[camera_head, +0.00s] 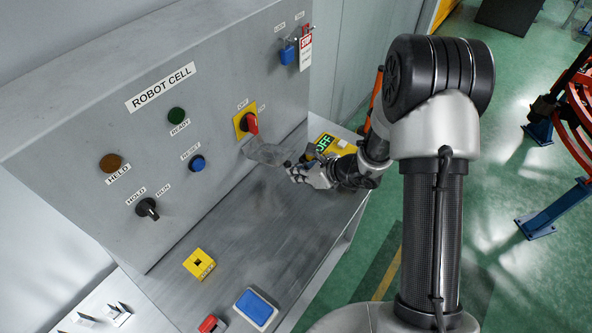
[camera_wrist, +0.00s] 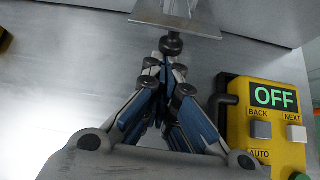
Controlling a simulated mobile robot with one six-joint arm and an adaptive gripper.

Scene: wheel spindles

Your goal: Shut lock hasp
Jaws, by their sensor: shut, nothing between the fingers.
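A grey metal hasp flap (camera_head: 268,153) sticks out from the panel just below the red rotary switch handle (camera_head: 251,123) on its yellow plate. Its plate (camera_wrist: 178,10) also shows at the top of the wrist view, with a dark round knob at its near end. My gripper (camera_head: 292,168) is at the near end of the flap, low in front of the panel. In the wrist view my gripper (camera_wrist: 168,62) has its fingers drawn together to a point just at the knob. I cannot tell whether they touch it. Nothing shows between the fingers.
A yellow pendant reading OFF (camera_wrist: 276,120) stands right beside my gripper. A blue padlock (camera_head: 288,52) and a red-and-white tag (camera_head: 306,50) hang at the panel's upper right. A yellow block (camera_head: 199,264) and a blue pad (camera_head: 255,309) lie on the bench. The bench middle is clear.

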